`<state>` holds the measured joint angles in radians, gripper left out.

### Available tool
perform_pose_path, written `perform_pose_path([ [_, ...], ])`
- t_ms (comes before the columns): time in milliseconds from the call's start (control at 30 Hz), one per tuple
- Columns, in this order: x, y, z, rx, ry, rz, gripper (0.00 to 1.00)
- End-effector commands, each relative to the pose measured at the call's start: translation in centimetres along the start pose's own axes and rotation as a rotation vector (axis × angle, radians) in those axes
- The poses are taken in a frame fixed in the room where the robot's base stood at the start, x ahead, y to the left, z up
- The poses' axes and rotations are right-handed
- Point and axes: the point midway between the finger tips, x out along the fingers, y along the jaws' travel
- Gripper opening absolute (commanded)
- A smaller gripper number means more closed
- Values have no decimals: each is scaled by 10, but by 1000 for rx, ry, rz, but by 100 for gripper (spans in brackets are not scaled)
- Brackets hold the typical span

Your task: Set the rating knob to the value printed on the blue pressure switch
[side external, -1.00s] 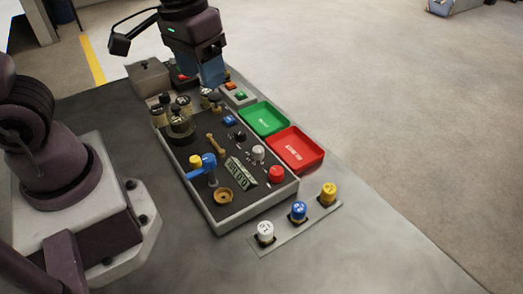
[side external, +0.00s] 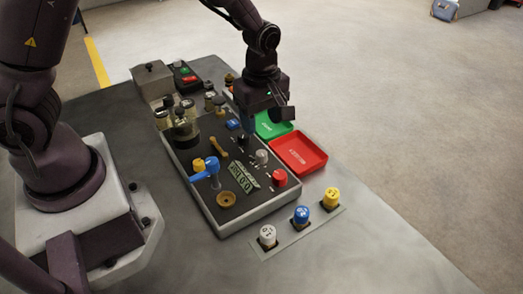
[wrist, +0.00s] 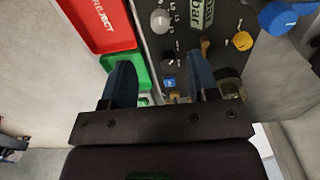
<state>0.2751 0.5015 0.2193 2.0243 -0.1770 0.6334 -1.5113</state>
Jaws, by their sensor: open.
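The small blue pressure switch (side external: 233,124) sits on the dark panel (side external: 205,172); it also shows in the wrist view (wrist: 169,83), its print too small to read. Beside it is a black knob (side external: 243,140), seen in the wrist view (wrist: 168,57) with small marks around it. A grey knob (side external: 262,157) is farther along and shows in the wrist view (wrist: 160,19). I cannot tell which is the rating knob. My gripper (wrist: 160,62) is open and empty above the panel. In the wrist view the switch and black knob appear between its fingers.
White (side external: 267,236), blue (side external: 300,214) and yellow (side external: 330,198) knobs stand at the front.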

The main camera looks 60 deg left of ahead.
Motion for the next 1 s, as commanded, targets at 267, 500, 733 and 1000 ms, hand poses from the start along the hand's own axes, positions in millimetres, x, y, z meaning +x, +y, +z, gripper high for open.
perform_pose_path([
  [267,60,-1,-1,0,1,-6,54],
  [500,90,0,0,1,0,-2,54],
  [733,97,0,0,1,-1,0,54],
  [1000,96,0,0,2,-1,0,29],
])
